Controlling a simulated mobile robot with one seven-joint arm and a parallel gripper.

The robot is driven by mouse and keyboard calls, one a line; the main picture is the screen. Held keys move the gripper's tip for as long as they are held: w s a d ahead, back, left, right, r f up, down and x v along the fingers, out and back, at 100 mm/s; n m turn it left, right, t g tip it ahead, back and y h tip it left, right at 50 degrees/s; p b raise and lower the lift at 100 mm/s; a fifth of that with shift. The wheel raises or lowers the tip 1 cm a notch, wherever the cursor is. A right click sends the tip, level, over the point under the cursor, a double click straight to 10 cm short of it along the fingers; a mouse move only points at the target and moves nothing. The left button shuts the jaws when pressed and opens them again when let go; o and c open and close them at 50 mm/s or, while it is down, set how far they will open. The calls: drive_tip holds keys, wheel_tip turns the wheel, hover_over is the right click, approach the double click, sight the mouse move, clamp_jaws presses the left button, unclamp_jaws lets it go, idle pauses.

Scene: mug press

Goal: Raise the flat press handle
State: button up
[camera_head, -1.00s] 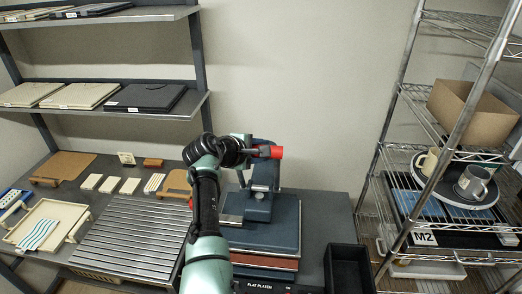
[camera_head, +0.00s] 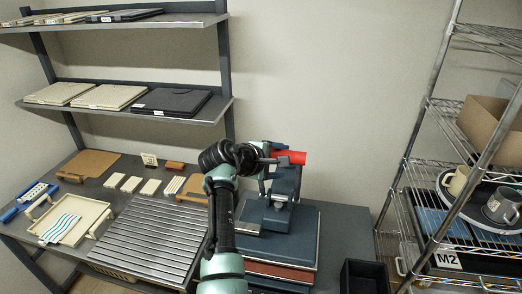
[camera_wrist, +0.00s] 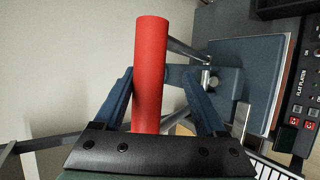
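The flat press handle (camera_head: 290,157) is a red cylinder at the top of the blue press (camera_head: 284,188) in the head view. In the wrist view the red handle (camera_wrist: 150,65) stands upright in the picture, between the two dark blue fingers of my gripper (camera_wrist: 160,73). The left finger is close to the handle; a clear gap shows between the handle and the right finger. My gripper (camera_head: 277,160) reaches the handle from the left in the head view, and its fingers are hard to make out there. The press's flat platen (camera_head: 308,230) lies below.
A ribbed metal rack (camera_head: 150,240) and a tray (camera_head: 70,218) lie left of the press. A black open bin (camera_head: 365,277) is at its right. A wire shelf (camera_head: 415,190) with mugs stands further right. The wall behind is clear.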

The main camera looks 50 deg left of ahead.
drive_tip(key=b+v, duration=0.3)
drive_tip(key=v, duration=0.7)
drive_tip(key=shift+s+r, duration=0.15)
drive_tip(key=shift+s, duration=0.25)
